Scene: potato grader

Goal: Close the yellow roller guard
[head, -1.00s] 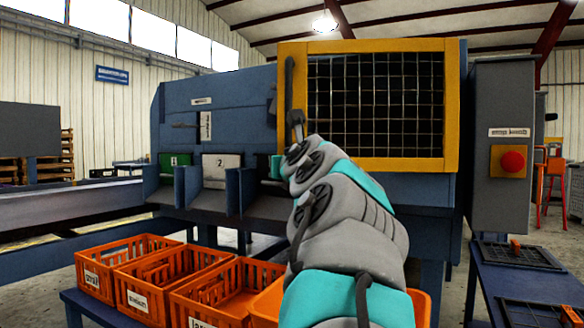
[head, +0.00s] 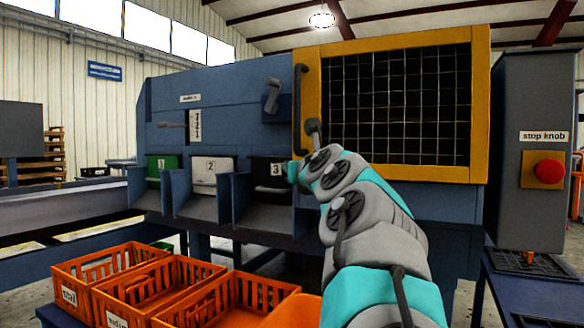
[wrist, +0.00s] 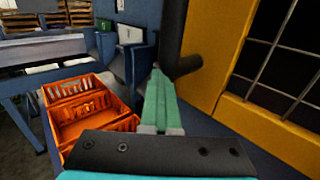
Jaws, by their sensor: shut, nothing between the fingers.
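The yellow roller guard (head: 400,42) is a yellow frame with dark wire mesh on the front of the blue machine. It now lies close to the line of the machine face; I cannot tell whether it is fully flush. A dark upright handle (head: 299,105) is on its left side. A grey latch-like lever (head: 272,95) is on the machine just left of it. My gripper (head: 293,172) is at the guard's lower left, partly hidden by my arm. In the wrist view, the shut, empty teal fingers (wrist: 158,98) are beside the handle's lower end (wrist: 178,62); contact is unclear.
A grey cabinet (head: 530,200) with a red stop knob (head: 549,171) stands at right. Numbered chutes (head: 212,172) are left of my gripper. Orange crates (head: 110,270) stand below them. A blue table (head: 520,285) is at lower right.

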